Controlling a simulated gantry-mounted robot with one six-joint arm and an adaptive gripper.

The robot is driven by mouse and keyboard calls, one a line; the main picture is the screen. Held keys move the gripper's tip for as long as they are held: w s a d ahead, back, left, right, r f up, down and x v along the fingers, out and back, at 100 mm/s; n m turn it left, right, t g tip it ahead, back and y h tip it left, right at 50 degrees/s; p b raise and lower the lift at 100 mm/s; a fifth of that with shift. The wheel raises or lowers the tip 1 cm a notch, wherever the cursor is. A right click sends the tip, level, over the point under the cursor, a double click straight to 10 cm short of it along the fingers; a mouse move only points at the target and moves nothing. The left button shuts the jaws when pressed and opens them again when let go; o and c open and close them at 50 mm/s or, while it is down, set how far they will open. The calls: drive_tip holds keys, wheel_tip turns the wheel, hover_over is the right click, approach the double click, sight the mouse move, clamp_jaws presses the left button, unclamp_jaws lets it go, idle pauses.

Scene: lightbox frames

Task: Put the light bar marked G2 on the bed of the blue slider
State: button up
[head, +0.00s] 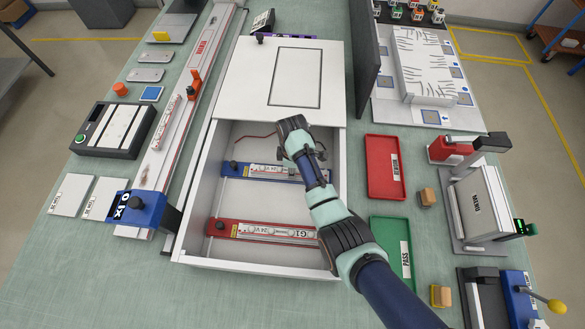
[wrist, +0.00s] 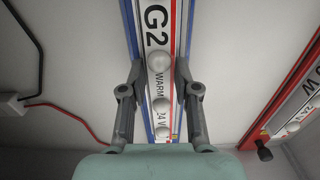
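The light bar marked G2 (wrist: 160,75) is a white strip with pale domes. It lies lengthwise along the blue slider (wrist: 184,30) in the wrist view. The same blue slider (head: 236,170) shows inside the white box in the head view, with its right part hidden by my arm. My gripper (wrist: 159,76) has one finger on each side of the bar, with gaps between fingers and strip, and is open. I cannot tell if the bar is fully seated. In the head view the fingertips are hidden. The G1 bar (head: 265,231) lies on the red slider (head: 222,238).
The white box (head: 194,195) has raised walls, and a red wire (wrist: 70,118) runs inside it. A long rail (head: 210,45) stands to the left. Red (head: 376,181) and green (head: 386,227) trays lie to the right of the box.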

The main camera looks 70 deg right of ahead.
drive_tip(key=o, duration=0.5)
drive_tip(key=shift+c, duration=0.2)
wheel_tip(320, 180, up, 12)
drive_tip(key=p, duration=0.2)
drive_tip(key=shift+r, duration=0.2)
